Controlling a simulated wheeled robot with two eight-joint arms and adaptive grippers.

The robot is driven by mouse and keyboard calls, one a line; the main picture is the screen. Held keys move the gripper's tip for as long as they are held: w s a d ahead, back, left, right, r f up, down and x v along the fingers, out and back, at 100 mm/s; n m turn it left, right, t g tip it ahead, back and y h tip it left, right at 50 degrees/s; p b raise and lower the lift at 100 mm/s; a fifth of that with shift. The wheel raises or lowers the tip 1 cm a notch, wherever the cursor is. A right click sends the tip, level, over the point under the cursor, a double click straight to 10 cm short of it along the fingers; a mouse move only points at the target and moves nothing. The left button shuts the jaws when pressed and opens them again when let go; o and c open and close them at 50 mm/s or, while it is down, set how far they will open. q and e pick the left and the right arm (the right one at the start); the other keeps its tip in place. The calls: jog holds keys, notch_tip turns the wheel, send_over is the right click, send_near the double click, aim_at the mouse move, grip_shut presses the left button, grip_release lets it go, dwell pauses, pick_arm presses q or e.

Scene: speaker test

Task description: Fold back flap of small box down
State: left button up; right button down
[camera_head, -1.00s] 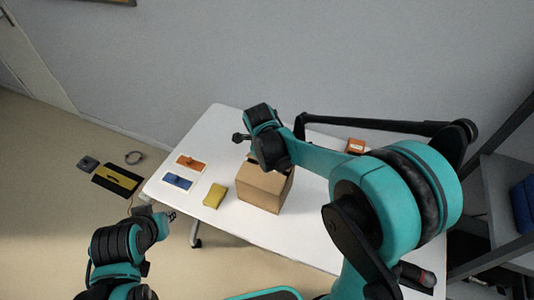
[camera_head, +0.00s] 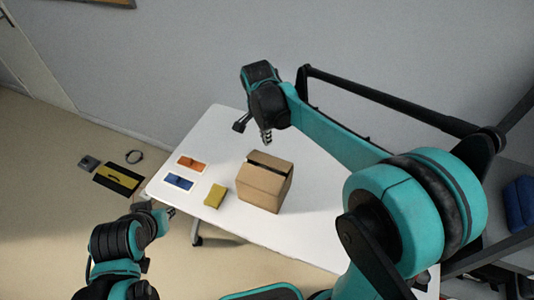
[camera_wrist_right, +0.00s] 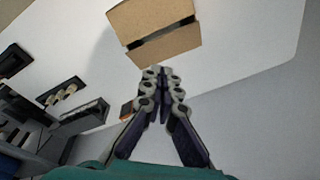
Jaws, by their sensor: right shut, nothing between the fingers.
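The small cardboard box (camera_head: 265,184) stands upright on the white table. Its top shows flaps lying nearly flat with a dark gap between them along the far side; I cannot tell how far the back flap is bent. In the right wrist view the box (camera_wrist_right: 152,20) is at the top, with the dark gap across it. My right gripper (camera_head: 267,138) is above and behind the box, apart from it. In the right wrist view its fingers (camera_wrist_right: 160,75) are together with nothing between them. My left gripper (camera_head: 170,211) is at the table's left front edge, too small to read.
On the white table (camera_head: 225,130) left of the box lie an orange piece (camera_head: 191,164), a blue piece (camera_head: 179,182) and a yellow block (camera_head: 215,195). A black and yellow item (camera_head: 118,179) lies on the floor. A dark shelf (camera_head: 500,250) stands at the right.

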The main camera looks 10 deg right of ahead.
jog(key=w+n, duration=0.1)
jog(key=n, duration=0.4)
jog(key=n+b, duration=0.2)
send_over(266, 163)
jog(key=d, duration=0.1)
jog(key=f, duration=0.8)
jog(key=shift+w+d+f, duration=0.1)
jog(key=shift+w+f, duration=0.15)
jog(key=f, duration=0.2)
jog(key=s+f, duration=0.1)
jog(key=shift+a+f+b, duration=0.2)
jog(key=shift+a+b, duration=0.15)
jog(key=shift+b, duration=0.05)
jog(key=shift+s+a+f, duration=0.1)
jog(key=shift+f, duration=0.35)
jog(key=shift+s+a+f+b, duration=0.15)
jog(key=shift+s+f+b, duration=0.05)
jog(key=shift+f+b, duration=0.2)
jog(key=shift+s+a+f+b, duration=0.15)
jog(key=shift+s+f+b, duration=0.1)
jog(key=shift+f, duration=0.2)
jog(key=shift+r, duration=0.2)
